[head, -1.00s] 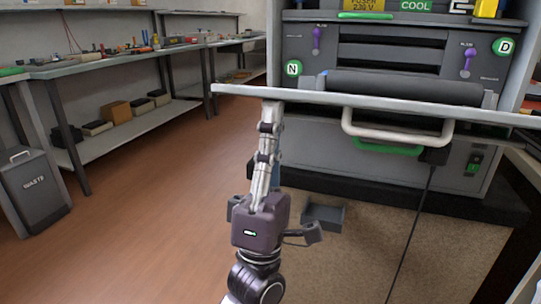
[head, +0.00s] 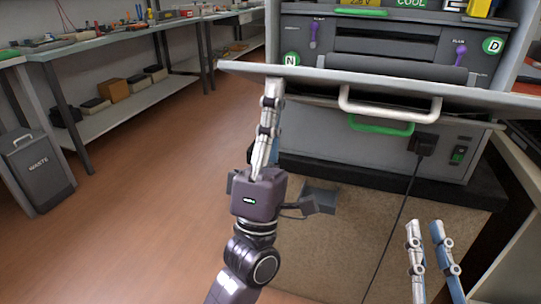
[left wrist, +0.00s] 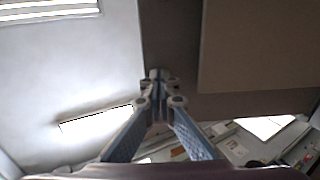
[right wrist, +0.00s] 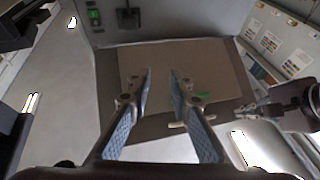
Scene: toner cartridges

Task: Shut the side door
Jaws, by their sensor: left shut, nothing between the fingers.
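The side door (head: 300,76) appears to be the pale panel folded down from the big grey machine. It stands out nearly level, seen almost edge-on in the head view, with a white handle (head: 390,112) on its front. My left gripper (head: 272,88) is shut and empty. Its tips are at the underside of the door near its left end; contact is hard to tell. The left wrist view also shows its closed fingers (left wrist: 158,76). My right gripper (head: 424,228) is open and empty, low and right of the door; its spread fingers show in the right wrist view (right wrist: 160,78).
A green handle (head: 380,127) sits below the door, with a plug and black cable (head: 424,143) to its right. The machine stands on a dark-edged base (head: 400,184). A bench at right borders my right gripper. Open floor (head: 150,200) lies at left, beyond it a waste bin (head: 38,172).

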